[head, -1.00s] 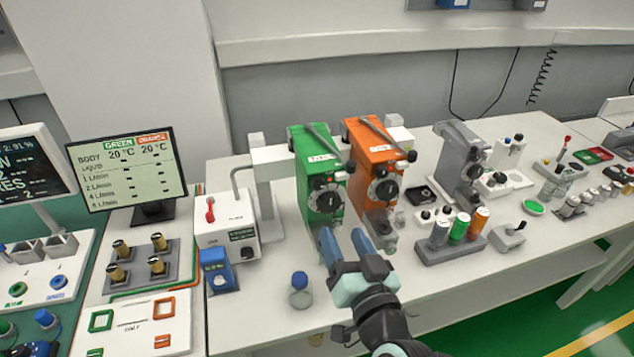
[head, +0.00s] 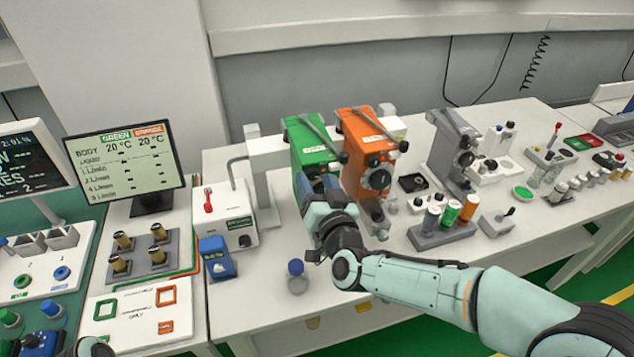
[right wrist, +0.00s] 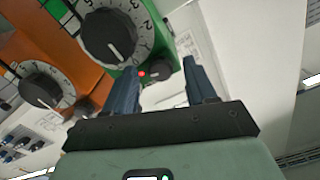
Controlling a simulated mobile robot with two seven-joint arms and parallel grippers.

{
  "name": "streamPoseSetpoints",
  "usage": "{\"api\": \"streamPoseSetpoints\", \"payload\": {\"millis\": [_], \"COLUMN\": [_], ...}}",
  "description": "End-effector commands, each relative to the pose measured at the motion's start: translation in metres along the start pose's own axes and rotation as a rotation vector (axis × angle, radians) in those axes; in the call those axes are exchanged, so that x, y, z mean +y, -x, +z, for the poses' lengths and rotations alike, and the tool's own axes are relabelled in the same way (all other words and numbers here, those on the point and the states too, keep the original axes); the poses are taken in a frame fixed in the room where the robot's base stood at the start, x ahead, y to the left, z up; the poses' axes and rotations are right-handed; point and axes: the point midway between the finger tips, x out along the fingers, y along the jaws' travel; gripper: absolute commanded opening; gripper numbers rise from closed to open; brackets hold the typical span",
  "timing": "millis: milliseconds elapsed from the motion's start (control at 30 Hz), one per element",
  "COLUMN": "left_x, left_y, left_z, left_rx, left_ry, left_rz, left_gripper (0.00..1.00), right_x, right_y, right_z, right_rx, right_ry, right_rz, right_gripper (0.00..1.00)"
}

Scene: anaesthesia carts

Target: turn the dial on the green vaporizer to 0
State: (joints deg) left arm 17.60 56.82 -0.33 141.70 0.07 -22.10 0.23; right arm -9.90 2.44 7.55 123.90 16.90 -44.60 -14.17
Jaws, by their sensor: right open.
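The green vaporizer (head: 308,150) stands on the bench, left of the orange vaporizer (head: 362,150). In the head view my right gripper (head: 318,183) covers its front, hiding its dial. In the right wrist view the black dial (right wrist: 108,35) with its white numbered ring shows at upper left on the green front (right wrist: 160,30). The dial's white pointer mark slants toward the lower right; I cannot read the exact number. My right gripper (right wrist: 160,67) is open and empty, its fingers beside and below the dial, near a small red light and a small black knob (right wrist: 160,73).
The orange vaporizer's dial (right wrist: 40,85) is close beside the green one. A white box with a red lever (head: 225,215), a blue container (head: 215,258) and a blue-capped bottle (head: 297,275) stand left of my right arm. A grey vaporizer (head: 452,150) stands further right.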

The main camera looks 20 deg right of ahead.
Motion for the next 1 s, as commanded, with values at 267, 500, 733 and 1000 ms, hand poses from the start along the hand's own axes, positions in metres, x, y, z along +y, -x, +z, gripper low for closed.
{"api": "streamPoseSetpoints", "payload": {"millis": [267, 500, 733, 1000], "left_x": [-0.0002, -0.0003, -0.0011, -0.0018], "left_y": [-0.0003, -0.0005, -0.0023, -0.0036], "left_z": [0.0001, 0.0002, 0.0009, 0.0014], "left_rx": [0.000, 0.000, -0.001, -0.002], "left_ry": [0.000, 0.000, 0.001, 0.001], "left_rz": [0.000, 0.000, -0.001, -0.001], "left_gripper": [0.00, 0.00, 0.00, 0.00], "right_x": [0.0002, 0.0001, 0.0002, 0.0002], "right_y": [0.0003, 0.0004, 0.0005, 0.0004], "right_z": [0.0003, 0.0003, 0.0005, 0.0002], "right_rx": [0.000, 0.000, -0.001, -0.001], "right_ry": [0.000, 0.009, 0.089, 0.270], "right_rz": [0.000, 0.001, 0.004, 0.012], "right_gripper": [0.10, 0.00, 0.00, 0.00]}}
